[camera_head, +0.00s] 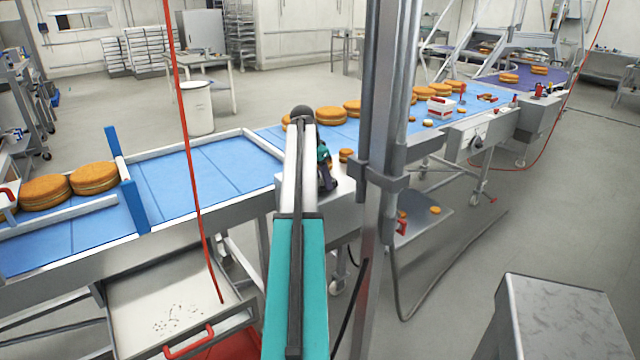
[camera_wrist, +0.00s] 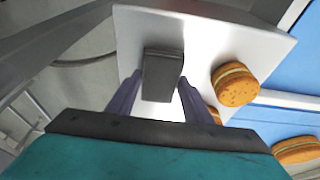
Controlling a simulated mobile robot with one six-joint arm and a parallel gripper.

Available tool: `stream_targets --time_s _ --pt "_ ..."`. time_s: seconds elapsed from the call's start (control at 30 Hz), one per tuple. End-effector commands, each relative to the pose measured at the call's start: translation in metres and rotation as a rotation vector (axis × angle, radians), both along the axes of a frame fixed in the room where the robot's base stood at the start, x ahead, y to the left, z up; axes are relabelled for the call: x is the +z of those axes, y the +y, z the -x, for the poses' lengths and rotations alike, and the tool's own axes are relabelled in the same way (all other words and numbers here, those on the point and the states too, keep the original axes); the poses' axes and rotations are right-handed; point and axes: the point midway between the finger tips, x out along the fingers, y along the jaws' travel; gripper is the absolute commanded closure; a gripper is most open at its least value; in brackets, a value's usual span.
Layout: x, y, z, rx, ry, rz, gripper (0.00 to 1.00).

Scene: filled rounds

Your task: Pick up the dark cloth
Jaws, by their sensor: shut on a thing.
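The dark cloth (camera_wrist: 163,68) shows in the wrist view as a small dark grey folded piece over a pale metal surface (camera_wrist: 205,40). My gripper (camera_wrist: 160,88) is shut on it, with one finger at each side of the cloth. I cannot tell whether the cloth still touches the surface below. In the head view my gripper (camera_head: 326,178) is small and dark beside the belt, and the cloth cannot be told apart there.
A filled round (camera_wrist: 235,84) lies on the pale surface right of the cloth, with another partly hidden behind a finger. The blue conveyor (camera_head: 190,180) runs alongside. A red cord (camera_head: 190,150) hangs at the left. A crumb-strewn tray (camera_head: 130,325) is at the lower left.

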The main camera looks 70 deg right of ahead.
Motion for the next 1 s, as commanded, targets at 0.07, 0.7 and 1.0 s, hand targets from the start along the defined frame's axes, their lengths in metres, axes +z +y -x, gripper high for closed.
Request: stream_targets --time_s 0.07,0.7,1.0 --pt "0.004 -0.001 0.0 0.0 0.0 0.001 0.76" --pt "0.032 0.03 -0.007 0.001 0.0 0.001 0.76" --pt "0.036 0.083 -0.021 0.003 -0.001 0.002 0.76"
